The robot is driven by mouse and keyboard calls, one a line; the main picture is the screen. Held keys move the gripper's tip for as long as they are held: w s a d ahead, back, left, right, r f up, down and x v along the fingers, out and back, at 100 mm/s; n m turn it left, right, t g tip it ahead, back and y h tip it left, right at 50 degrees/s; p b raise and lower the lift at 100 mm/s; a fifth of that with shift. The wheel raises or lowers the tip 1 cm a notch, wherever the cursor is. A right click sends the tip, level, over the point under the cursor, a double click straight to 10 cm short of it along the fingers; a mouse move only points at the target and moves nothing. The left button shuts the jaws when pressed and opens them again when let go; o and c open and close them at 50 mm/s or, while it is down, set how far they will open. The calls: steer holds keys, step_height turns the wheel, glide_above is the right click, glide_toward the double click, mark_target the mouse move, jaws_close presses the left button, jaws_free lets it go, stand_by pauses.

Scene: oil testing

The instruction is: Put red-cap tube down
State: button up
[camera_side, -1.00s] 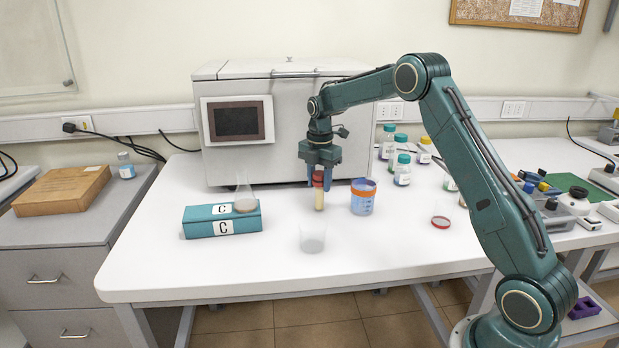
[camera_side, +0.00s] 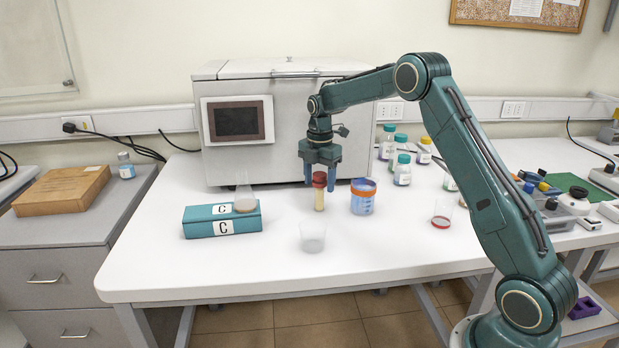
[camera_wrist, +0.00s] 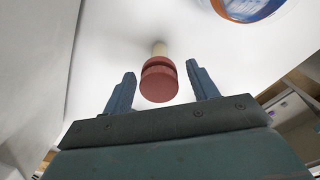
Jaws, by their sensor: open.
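The red-cap tube (camera_side: 319,192) stands upright on the white table, with a pale yellow body under its dark red cap. In the wrist view the red cap (camera_wrist: 159,80) sits between the two fingers, with a gap on each side. My gripper (camera_side: 320,172) is open above and around the cap, with its blue fingers spread apart. In the wrist view, my gripper (camera_wrist: 160,82) touches neither side of the cap.
A clear beaker (camera_side: 313,238) is in front. A teal box marked C (camera_side: 222,220) with a flask (camera_side: 245,195) is at left. A large white machine (camera_side: 285,125) stands behind.

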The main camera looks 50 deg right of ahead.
step_height(320, 180, up, 10)
steer(key=shift+r, duration=0.9)
steer(key=s+a+r+m+t, duration=0.2)
steer(key=s+a+r+m, duration=0.3)
steer(key=s+a, duration=0.25)
steer(key=s+a+r+m+t, duration=0.1)
steer(key=s+a+r+m, duration=0.4)
steer(key=s, duration=0.4)
steer(key=s+a+f+m+t, duration=0.1)
steer(key=s+a+f+m, duration=0.2)
steer(key=s, duration=0.6)
steer(key=s+a+f+m+t, duration=0.1)
steer(key=s+a+f+m, duration=0.3)
steer(key=s, duration=0.5)
steer(key=shift+f+m+t, duration=0.3)
steer(key=shift+m, duration=0.2)
